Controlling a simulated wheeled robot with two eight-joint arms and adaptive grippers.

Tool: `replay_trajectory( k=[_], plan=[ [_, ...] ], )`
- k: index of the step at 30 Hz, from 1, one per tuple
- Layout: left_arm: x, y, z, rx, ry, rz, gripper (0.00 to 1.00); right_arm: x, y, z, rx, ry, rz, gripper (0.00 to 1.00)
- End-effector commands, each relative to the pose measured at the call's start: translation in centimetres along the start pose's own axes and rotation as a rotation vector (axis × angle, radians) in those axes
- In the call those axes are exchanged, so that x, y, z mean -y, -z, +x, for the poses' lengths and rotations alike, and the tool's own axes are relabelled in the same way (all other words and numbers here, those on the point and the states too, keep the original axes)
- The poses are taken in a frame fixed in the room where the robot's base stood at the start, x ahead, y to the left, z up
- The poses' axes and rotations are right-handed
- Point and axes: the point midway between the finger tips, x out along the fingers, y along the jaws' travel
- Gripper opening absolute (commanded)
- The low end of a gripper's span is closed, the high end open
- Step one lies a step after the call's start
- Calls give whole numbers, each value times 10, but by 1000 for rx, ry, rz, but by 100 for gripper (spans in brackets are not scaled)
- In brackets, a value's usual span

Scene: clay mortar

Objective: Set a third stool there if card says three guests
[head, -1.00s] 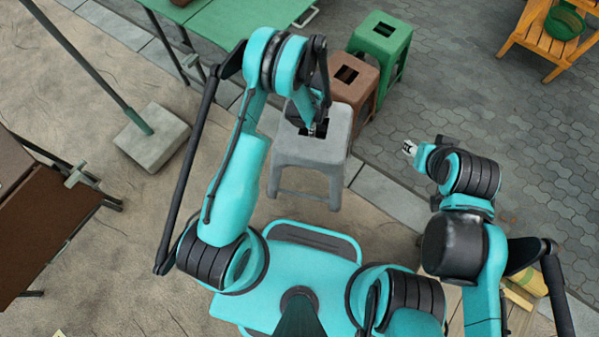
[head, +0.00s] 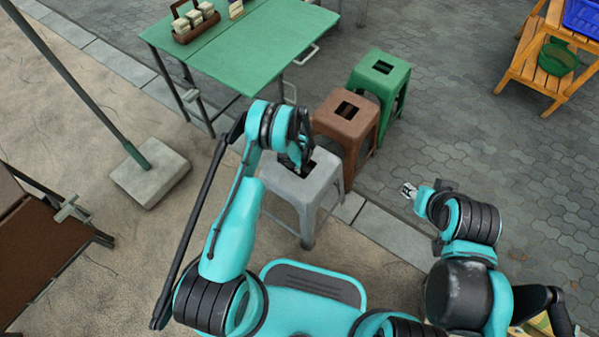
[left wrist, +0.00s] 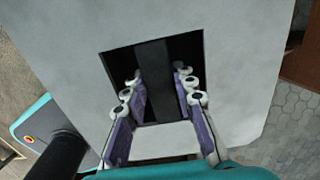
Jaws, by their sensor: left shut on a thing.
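A grey stool (head: 322,178) stands upright in front of my body. My left gripper (head: 296,165) is shut on it at the square hole in its seat. In the left wrist view the purple-padded fingers (left wrist: 163,105) reach into the hole, with a dark bar between them. A brown stool (head: 362,128) and a green stool (head: 398,77) stand in a row behind the grey one. A small card (head: 236,9) stands on the green table (head: 245,50); its text is too small to read. My right gripper (head: 409,190) is away from the stools; its jaw opening is unclear.
A rack with jars (head: 194,22) sits on the table. A pole base (head: 150,172) is at left, a brown bench (head: 50,240) at lower left. A wooden shelf (head: 540,68) with baskets is at upper right. Paving right of the stools is clear.

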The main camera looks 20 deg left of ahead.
Motion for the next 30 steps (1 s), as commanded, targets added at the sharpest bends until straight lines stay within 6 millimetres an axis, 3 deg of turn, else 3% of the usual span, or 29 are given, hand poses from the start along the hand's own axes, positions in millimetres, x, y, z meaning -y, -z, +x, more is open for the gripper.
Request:
replay_trajectory(
  k=[7, 15, 21, 22, 24, 30],
  plan=[
    [3, -8, 10, -1, 0, 1, 0, 0, -4, 5, 0, 0, 0, 40],
    [4, -8, 45, 0, 0, 1, 0, 0, -14, 20, 0, 0, 0, 40],
    [3, -8, 44, 0, 0, 0, 0, 0, -13, 18, 0, 0, 0, 40],
    [3, -8, 45, 0, 0, 0, 29, 0, -13, 18, 0, 0, 0, 40],
    [3, -8, 45, 0, 0, 0, 47, 0, -13, 18, 0, 0, 0, 40],
    [3, -8, 44, 0, 0, 0, 47, 0, -13, 18, 0, 0, 0, 40]
  ],
)
